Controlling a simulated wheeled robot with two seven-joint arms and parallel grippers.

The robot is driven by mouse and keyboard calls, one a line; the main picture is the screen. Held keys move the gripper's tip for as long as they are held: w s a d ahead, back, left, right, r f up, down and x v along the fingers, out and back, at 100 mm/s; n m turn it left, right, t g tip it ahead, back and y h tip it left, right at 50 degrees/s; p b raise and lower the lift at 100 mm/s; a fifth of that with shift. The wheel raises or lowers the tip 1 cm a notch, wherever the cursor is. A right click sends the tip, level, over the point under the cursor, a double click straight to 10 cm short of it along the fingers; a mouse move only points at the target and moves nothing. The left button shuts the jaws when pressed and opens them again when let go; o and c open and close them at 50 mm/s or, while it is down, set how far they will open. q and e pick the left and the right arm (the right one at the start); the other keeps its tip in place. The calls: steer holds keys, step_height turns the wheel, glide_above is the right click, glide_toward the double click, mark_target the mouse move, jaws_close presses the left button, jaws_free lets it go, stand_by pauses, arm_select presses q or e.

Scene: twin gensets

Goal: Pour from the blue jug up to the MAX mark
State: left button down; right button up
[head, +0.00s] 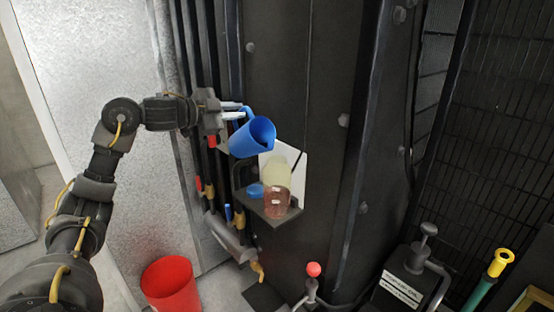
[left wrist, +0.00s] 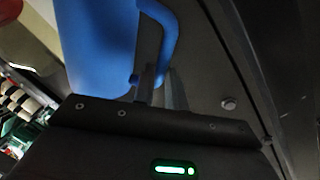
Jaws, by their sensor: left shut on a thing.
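My left gripper (head: 236,110) is shut on the handle of the blue jug (head: 250,139). The left wrist view also shows the jug's blue side (left wrist: 95,45) and its handle between my fingers (left wrist: 155,85). The jug is tilted, its mouth to the right, above and left of a clear container (head: 277,188). That container stands on a small dark shelf (head: 278,213), with reddish liquid low down and a pale upper part. No stream is clearly visible. The MAX mark is too small to read. My right gripper is not in view.
A white plate (head: 298,158) stands behind the container, and a blue cap-like piece (head: 255,190) lies at its left. Pipes with red and yellow fittings (head: 209,189) run left of the shelf. A red bucket (head: 170,286) and a red-knobbed lever (head: 313,270) are below.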

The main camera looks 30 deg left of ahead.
arm_select(q)
steer(key=shift+s+d+r+m+p, duration=0.15)
steer(key=shift+d+r+m+p, duration=0.3)
steer(key=shift+d+r+m, duration=0.35)
stand_by(0.6)
steer(key=shift+s+d+r+m+y+p, duration=0.2)
steer(key=shift+d+r+m+y+p, duration=0.2)
steer(key=shift+d+r+m+p, duration=0.35)
stand_by(3.1)
steer(key=shift+s+d+r+m+y+p, duration=0.15)
steer(key=shift+d+r+m+p, duration=0.2)
steer(key=shift+d, duration=0.25)
steer(key=shift+s+d+r+m+y+p, duration=0.1)
steer(key=shift+d+r+m+y+p, duration=0.1)
steer(key=shift+d+p, duration=0.25)
stand_by(1.3)
